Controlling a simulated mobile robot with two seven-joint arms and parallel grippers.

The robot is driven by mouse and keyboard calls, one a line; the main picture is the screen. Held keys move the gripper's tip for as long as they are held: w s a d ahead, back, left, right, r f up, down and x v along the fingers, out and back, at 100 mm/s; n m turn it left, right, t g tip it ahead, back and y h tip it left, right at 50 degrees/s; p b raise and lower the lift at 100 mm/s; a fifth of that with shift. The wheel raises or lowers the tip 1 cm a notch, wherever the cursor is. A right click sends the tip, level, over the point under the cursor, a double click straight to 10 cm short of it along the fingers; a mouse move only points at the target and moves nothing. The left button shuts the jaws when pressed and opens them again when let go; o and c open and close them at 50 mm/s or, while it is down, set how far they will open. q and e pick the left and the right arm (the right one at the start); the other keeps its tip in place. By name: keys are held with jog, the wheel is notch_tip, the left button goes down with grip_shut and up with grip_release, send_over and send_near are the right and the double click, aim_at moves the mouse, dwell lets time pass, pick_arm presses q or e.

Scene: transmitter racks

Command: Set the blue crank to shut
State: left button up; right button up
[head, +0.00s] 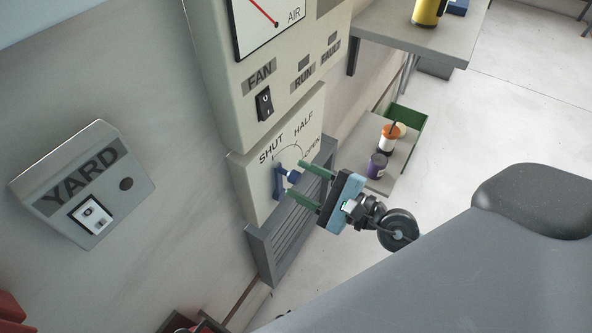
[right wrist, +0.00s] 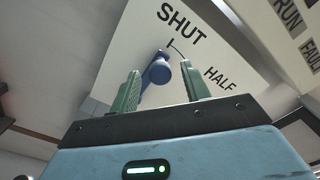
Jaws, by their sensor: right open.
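The blue crank (head: 279,184) is on a cream panel (head: 245,190) marked SHUT, HALF and OPEN around a thin arc. Its round blue knob sticks out toward my right gripper (head: 296,180). That gripper is open, its two green fingers pointing at the panel on either side of the crank. In the right wrist view the crank (right wrist: 158,71) shows between the fingertips (right wrist: 160,68), with a gap on the right finger's side. Contact with the left finger is unclear. The SHUT mark is just above the crank there; its exact setting is hard to tell. My left gripper is not in view.
A grey slatted vent (head: 290,235) is below the panel. A FAN switch (head: 264,104) and gauge are above it. A YARD switch box (head: 85,185) is on the wall at left. A shelf (head: 401,155) with cups and a green bin (head: 408,118) stand beyond.

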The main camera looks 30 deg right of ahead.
jog(key=v, duration=0.2)
jog(key=b+v, duration=0.1)
jog(key=v, duration=0.1)
jog(key=shift+s+f, duration=0.1)
jog(key=shift+f, duration=0.15)
pick_arm(q)
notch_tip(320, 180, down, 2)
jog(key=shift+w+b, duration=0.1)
jog(key=shift+b, duration=0.45)
pick_arm(e)
jog(key=shift+s+d+r, duration=0.2)
jog(key=shift+s+d, duration=0.2)
jog(key=shift+s, duration=0.1)
